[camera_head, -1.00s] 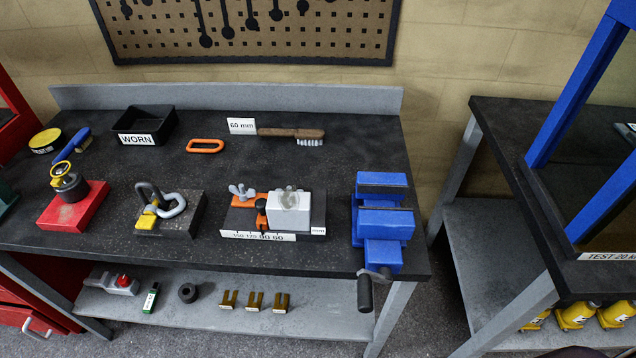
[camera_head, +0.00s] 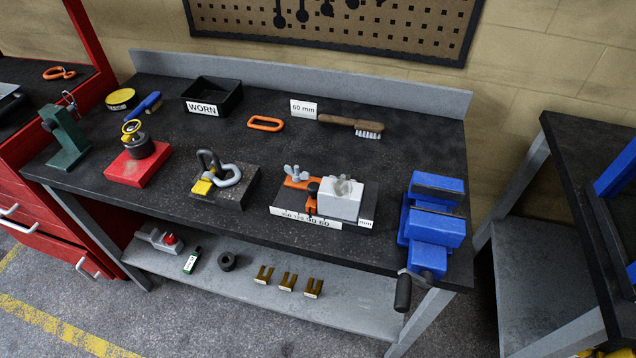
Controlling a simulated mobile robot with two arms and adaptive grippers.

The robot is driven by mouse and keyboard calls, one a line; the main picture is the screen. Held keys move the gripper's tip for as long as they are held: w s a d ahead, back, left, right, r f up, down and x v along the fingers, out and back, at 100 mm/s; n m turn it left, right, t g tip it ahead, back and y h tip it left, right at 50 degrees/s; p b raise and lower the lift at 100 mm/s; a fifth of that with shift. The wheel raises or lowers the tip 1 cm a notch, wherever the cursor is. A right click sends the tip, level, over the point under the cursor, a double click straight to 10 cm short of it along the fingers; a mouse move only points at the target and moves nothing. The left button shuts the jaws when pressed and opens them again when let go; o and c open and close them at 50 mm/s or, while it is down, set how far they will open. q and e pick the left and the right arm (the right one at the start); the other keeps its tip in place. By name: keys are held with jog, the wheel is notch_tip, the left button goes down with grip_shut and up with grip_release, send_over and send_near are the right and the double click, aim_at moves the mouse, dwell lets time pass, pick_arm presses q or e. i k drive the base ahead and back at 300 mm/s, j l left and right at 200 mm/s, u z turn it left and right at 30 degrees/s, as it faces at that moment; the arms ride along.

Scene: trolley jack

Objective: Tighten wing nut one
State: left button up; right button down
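A grey wing nut (camera_head: 295,173) sits on an orange clamp piece (camera_head: 301,184) at the left of a fixture on the bench. A second, paler wing-shaped part (camera_head: 343,186) shows on top of the white block (camera_head: 340,201) at the fixture's right; I cannot tell whether it is a wing nut. Neither of my grippers is in view.
A blue vise (camera_head: 433,225) stands right of the fixture. A shackle on a dark block (camera_head: 236,195), a red block (camera_head: 137,165) and a green stand (camera_head: 66,140) are to the left. Behind lie a WORN tray (camera_head: 213,96), orange ring (camera_head: 265,124) and brush (camera_head: 350,123).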

aim_at(305, 175)
jog(key=u, duration=0.45)
jog(key=k+l+u, duration=0.15)
jog(key=u, duration=0.3)
jog(key=k+l+u, duration=0.15)
jog(key=l+u, duration=0.25)
jog(key=k+l+u, duration=0.1)
jog(key=u, duration=0.35)
jog(key=k, duration=0.2)
